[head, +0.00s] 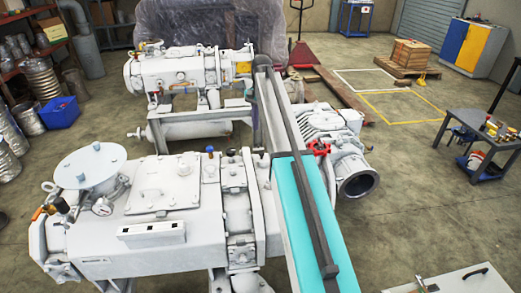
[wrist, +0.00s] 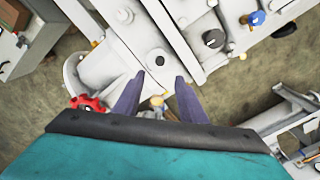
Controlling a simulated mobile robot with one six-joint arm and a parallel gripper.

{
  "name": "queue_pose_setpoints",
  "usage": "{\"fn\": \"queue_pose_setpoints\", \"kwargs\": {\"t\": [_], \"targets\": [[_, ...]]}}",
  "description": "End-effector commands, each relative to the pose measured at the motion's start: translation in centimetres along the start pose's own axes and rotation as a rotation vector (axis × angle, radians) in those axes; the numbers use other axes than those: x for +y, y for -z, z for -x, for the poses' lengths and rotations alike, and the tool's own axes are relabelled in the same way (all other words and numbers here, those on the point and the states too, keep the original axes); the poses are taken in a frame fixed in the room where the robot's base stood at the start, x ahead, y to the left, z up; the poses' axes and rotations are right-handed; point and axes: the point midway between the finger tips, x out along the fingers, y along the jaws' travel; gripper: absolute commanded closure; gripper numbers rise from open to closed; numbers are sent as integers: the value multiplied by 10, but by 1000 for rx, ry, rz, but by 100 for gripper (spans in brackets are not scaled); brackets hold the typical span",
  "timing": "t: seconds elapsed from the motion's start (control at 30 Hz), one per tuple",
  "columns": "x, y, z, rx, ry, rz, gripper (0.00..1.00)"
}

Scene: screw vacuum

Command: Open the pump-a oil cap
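A large white pump (head: 165,205) fills the lower left of the head view, and a second white pump (head: 185,75) stands behind it. Which one is pump-a, and which part is its oil cap, I cannot tell. In the wrist view my gripper (wrist: 160,77) is open, with two purple fingers apart and nothing between them. Just beyond the fingertips is a pale surface with a dark round spot (wrist: 160,61). A dark round cap (wrist: 214,38) and a blue knob (wrist: 257,18) lie up and right of the fingers. The fingers do not show in the head view.
A red handwheel (head: 318,147) sits beside my teal arm; it also shows left of the fingers in the wrist view (wrist: 88,103). A ribbed pump body (head: 335,125) stands to the right. A dark cart (head: 482,130) is further right. The floor between is clear.

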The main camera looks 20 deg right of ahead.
Motion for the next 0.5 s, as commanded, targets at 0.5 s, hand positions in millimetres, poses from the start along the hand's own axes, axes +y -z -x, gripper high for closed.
{"fn": "queue_pose_setpoints", "kwargs": {"t": [0.5], "targets": [[0, -2, -60, -1, -1, 1, 62]]}}
